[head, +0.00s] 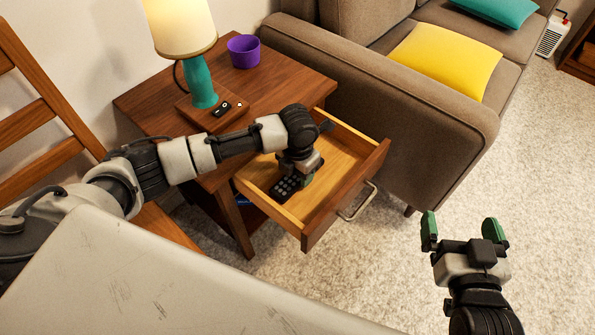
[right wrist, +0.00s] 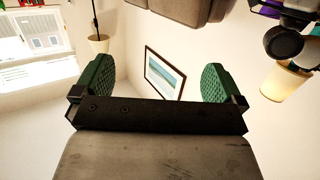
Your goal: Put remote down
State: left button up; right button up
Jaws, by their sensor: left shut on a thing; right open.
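The black remote (head: 286,187) is inside the open drawer (head: 328,210) of the wooden side table, low at the drawer floor. My left gripper (head: 306,180) reaches down into the drawer and is shut on the remote's right end. The gripper covers that end, and I cannot tell whether the remote touches the drawer floor. My right gripper (head: 465,232) is open and empty above the carpet, to the right of the drawer. Its green fingertips stand wide apart in the right wrist view (right wrist: 158,85).
The side table top (head: 290,75) holds a lamp (head: 200,80) with a teal base and a purple cup (head: 243,51). A brown sofa (head: 390,120) with a yellow cushion (head: 445,60) stands close on the right. A wooden chair (head: 40,120) is at the left. Open carpet lies at the right.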

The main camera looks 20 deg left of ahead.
pick_arm(q)
jog(key=o, duration=1)
jog(key=shift+f, duration=0.1)
jog(key=shift+c, duration=0.2)
jog(key=shift+r, duration=0.5)
notch_tip(320, 180, up, 6)
jog(key=shift+f+p, duration=0.2)
jog(key=shift+p, duration=0.95)
jog(key=shift+r+p, duration=0.8)
jog(key=shift+r, duration=2.05)
pick_arm(e)
jog(key=s+d+f+g+h, duration=0.3)
jog(key=s+d+f+g, duration=0.1)
jog(key=s+f+g, duration=0.4)
jog(key=shift+s+f+m+g, duration=0.15)
jog(key=shift+s+m+g, duration=0.15)
jog(key=shift+s+g, duration=0.7)
